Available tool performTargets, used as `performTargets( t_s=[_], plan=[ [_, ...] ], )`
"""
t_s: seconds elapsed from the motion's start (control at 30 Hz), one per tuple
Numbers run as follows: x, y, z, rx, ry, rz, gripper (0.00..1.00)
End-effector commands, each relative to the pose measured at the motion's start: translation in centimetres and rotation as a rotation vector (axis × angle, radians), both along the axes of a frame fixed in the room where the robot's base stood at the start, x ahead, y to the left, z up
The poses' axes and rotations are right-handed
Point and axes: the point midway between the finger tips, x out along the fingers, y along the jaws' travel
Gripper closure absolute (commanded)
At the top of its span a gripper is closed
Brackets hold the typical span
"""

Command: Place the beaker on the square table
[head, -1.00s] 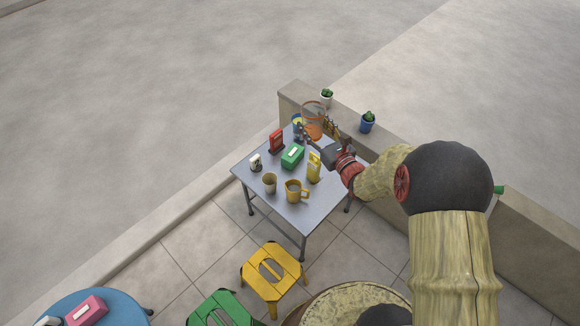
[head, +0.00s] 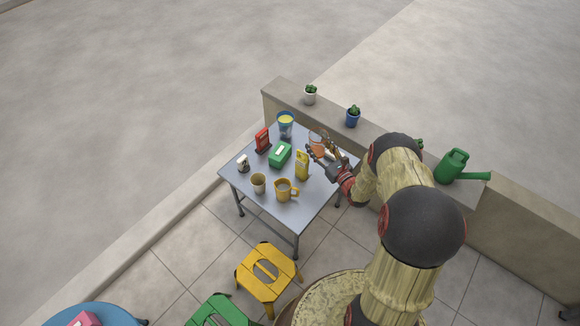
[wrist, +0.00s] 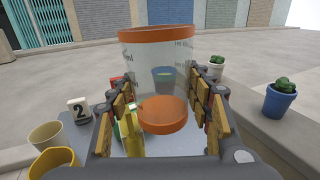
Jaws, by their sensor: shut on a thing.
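The beaker is clear with an orange rim and an orange base; it fills the middle of the wrist view (wrist: 160,80) and shows small in the head view (head: 318,145). My gripper (head: 322,150) is shut on the beaker, with a finger on each side of it in the wrist view (wrist: 165,105). The beaker is upright, over the far right part of the square grey table (head: 262,222). I cannot tell whether its base touches the tabletop.
A wall with potted plants (head: 353,116) runs behind.

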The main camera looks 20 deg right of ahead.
Motion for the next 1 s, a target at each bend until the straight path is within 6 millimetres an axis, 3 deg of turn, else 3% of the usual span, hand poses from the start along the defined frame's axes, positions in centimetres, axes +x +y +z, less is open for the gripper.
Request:
performTargets(
  t_s=[0.1,0.37,1.0],
  plan=[
    [-0.4,-0.8,-1.9,0.004,-0.001,-0.007,0.75],
    [0.0,-1.2,-3.7,0.005,-0.003,-0.010,0.75],
    [8.8,-1.2,-8.2,0.005,-0.001,-0.010,0.75]
  ],
)
